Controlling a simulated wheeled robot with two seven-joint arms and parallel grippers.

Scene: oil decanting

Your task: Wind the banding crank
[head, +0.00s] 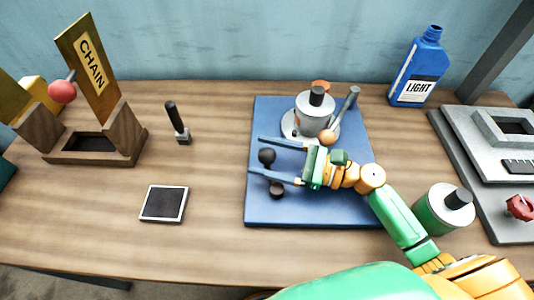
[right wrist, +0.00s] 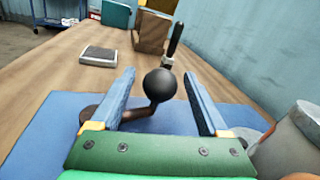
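The crank's black ball knob (head: 267,156) stands over the left part of the blue mat (head: 310,212), above a dark round hub (head: 277,190). In the right wrist view the knob (right wrist: 160,84) sits on a bent copper-brown arm (right wrist: 138,112). My right gripper (head: 256,154) is open, with its two blue fingers pointing left, one on each side of the knob. In the right wrist view both fingers (right wrist: 160,90) show a clear gap to the knob. My left gripper is not in view.
A grey canister (head: 314,115) with a lever stands behind my right gripper. A green-and-grey canister (head: 444,208) stands beside my right arm. A blue LIGHT bottle (head: 418,70) is at the back.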

